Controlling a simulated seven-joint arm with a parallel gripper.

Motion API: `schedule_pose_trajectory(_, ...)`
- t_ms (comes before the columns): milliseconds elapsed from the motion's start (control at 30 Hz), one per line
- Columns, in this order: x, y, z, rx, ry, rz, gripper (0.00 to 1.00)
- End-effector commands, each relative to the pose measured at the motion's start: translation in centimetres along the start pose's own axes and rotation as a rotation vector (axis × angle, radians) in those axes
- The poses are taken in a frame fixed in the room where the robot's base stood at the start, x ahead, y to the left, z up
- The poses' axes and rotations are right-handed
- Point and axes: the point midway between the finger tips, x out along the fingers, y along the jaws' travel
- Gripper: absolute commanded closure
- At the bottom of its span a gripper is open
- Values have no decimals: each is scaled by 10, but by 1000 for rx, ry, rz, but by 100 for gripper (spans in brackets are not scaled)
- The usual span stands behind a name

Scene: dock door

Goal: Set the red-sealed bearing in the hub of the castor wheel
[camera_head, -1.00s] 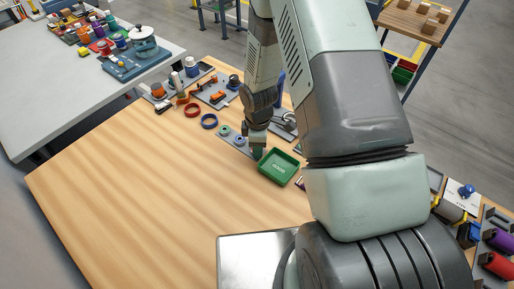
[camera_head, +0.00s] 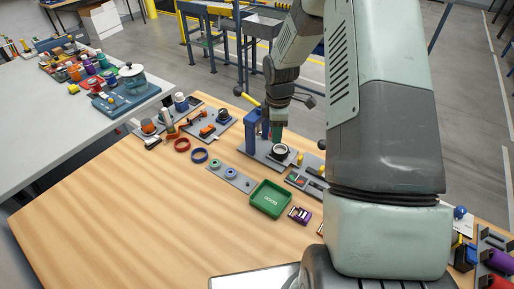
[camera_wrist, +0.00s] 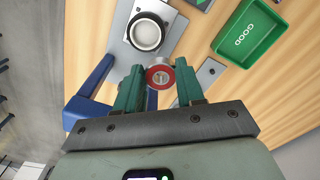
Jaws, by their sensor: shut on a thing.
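My gripper (camera_wrist: 160,92) is shut on the red-sealed bearing (camera_wrist: 160,77), held between the green fingertips with its red ring facing the wrist camera. In the head view my gripper (camera_head: 276,136) hangs above the press fixture, and the bearing cannot be made out there. The castor wheel (camera_wrist: 147,33) sits on the fixture's grey plate, a pale ring with a dark rim; it also shows in the head view (camera_head: 281,153) just below my fingers. In the wrist view the bearing is apart from the wheel in the picture, below and slightly right of it.
A blue post (camera_head: 252,130) of the fixture stands close to the left of my gripper. A green tray marked GOOD (camera_head: 270,199) lies nearer. The wooden table's left front is clear.

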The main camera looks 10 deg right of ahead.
Motion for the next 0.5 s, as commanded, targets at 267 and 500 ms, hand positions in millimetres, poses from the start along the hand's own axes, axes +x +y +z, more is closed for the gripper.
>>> schedule_pose_trajectory(267, 1, 19, 26, 0, 3, -3, 93)
schedule_pose_trajectory(500, 21, 18, 26, 1, 2, -4, 93)
